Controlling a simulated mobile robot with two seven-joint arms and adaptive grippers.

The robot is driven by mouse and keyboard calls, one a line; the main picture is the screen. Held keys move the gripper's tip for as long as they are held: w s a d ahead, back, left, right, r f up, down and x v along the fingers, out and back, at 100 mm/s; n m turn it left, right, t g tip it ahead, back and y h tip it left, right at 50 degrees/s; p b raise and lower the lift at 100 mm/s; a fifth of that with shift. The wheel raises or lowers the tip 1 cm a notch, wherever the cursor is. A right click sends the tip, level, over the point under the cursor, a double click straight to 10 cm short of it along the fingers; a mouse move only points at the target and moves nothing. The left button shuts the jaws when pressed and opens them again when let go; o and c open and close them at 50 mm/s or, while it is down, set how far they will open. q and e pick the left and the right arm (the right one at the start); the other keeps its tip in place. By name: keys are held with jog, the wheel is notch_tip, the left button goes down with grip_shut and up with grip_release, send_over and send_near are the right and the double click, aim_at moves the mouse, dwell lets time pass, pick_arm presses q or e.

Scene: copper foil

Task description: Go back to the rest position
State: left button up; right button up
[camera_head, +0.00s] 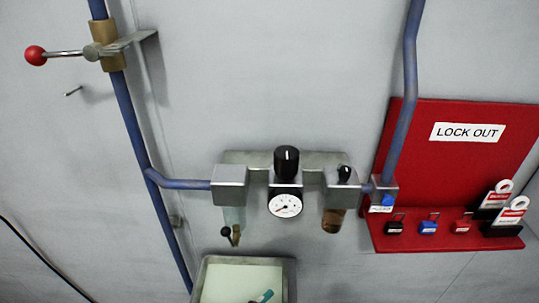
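Neither of my grippers shows in the head view, and no part of my arms can be made out. The view is filled by a grey wall (270,80) with blue pipes (133,120) and a regulator unit. Whether my grippers hold anything is hidden.
A valve lever with a red ball (36,55) sticks out at upper left. A pressure gauge (285,203) and black knob (286,162) sit mid-wall. A red lock-out board (450,170) holds padlocks and tags at right. A tray (240,282) with a teal item is below.

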pick_arm(q)
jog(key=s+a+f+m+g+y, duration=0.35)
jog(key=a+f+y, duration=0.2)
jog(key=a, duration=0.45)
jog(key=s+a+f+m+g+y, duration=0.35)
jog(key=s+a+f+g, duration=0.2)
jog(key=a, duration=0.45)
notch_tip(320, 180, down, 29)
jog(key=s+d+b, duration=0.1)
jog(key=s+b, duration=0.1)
jog(key=b, duration=0.3)
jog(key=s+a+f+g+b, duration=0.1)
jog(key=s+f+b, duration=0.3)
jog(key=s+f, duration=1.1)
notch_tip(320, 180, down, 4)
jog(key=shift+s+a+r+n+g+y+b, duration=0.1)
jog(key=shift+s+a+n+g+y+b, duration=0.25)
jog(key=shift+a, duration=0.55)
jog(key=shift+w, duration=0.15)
